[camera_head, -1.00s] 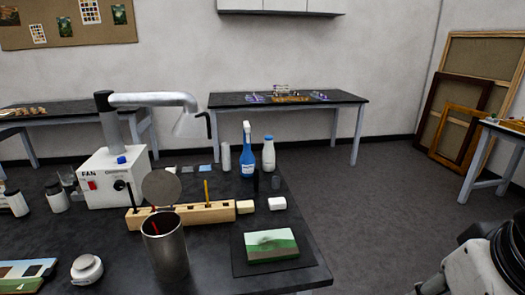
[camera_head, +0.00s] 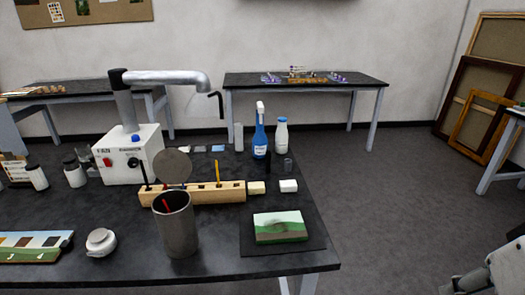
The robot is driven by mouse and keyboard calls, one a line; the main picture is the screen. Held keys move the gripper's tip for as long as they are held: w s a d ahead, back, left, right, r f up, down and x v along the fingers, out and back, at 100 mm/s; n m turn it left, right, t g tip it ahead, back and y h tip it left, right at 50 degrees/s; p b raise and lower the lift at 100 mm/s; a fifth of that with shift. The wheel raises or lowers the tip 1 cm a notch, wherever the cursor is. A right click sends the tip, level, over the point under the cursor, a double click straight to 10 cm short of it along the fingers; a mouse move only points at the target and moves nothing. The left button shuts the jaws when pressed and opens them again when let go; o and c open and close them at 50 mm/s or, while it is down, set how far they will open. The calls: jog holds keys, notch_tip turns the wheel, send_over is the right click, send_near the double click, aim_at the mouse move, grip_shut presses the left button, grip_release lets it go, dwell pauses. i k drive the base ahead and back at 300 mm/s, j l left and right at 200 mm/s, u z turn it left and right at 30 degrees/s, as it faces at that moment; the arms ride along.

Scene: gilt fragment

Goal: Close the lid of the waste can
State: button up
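The waste can (camera_head: 179,232) is a grey metal cylinder near the front edge of the dark table. Its round lid (camera_head: 172,167) stands open, upright at the can's back rim. Something red shows inside the can's mouth. My gripper is not in view; only a part of my arm shows at the lower right corner, away from the can.
A wooden block (camera_head: 205,191) with tools stands right behind the can. A painted panel (camera_head: 280,227) lies on a dark mat to the right, and a round white-lidded jar (camera_head: 101,242) stands to the left. A fan unit (camera_head: 126,155), a blue spray bottle (camera_head: 259,135) and a white bottle (camera_head: 281,136) stand farther back.

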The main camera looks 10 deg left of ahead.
aim_at(172, 166)
jog(key=i+l+z, duration=0.15)
jog(key=i+z, duration=0.55)
jog(key=i, duration=2.3)
jog(key=i+u, duration=0.1)
jog(key=i, duration=0.6)
jog(key=i+l, duration=0.1)
jog(key=i, duration=0.6)
jog(key=i+l+u, duration=0.15)
jog(key=i, duration=0.5)
jog(key=i+u, duration=0.15)
jog(key=u, duration=3.85)
jog(key=i+u, duration=0.15)
jog(key=u, duration=0.35)
jog(key=i+l+z, duration=0.2)
jog(key=i, duration=0.2)
jog(key=i+l+z, duration=0.2)
jog(key=i, duration=0.25)
jog(key=j, duration=0.05)
